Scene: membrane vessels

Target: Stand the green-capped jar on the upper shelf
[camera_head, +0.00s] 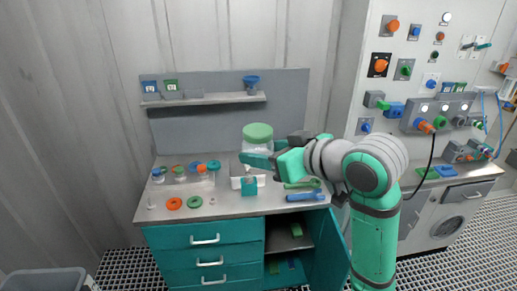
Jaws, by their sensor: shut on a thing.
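The green-capped jar (257,144) is clear-bodied with a wide green cap. It is upright above the workbench, in front of the grey back panel. My gripper (257,159) is shut on the jar, and its fingers hide the lower part of the body. The upper shelf (215,99) is a narrow grey ledge on the back panel, up and to the left of the jar. A blue-topped item (251,84) stands at its right end. Blue-marked and green-marked holders (171,86) sit at its left end.
The workbench (225,209) holds a tray of small capped vessels (186,174), an orange ring (174,204), a green ring (194,202), a teal-and-white fixture (249,187) and blue and green tools (305,196). The shelf's middle-right stretch looks clear. A cabinet door (328,250) stands open below.

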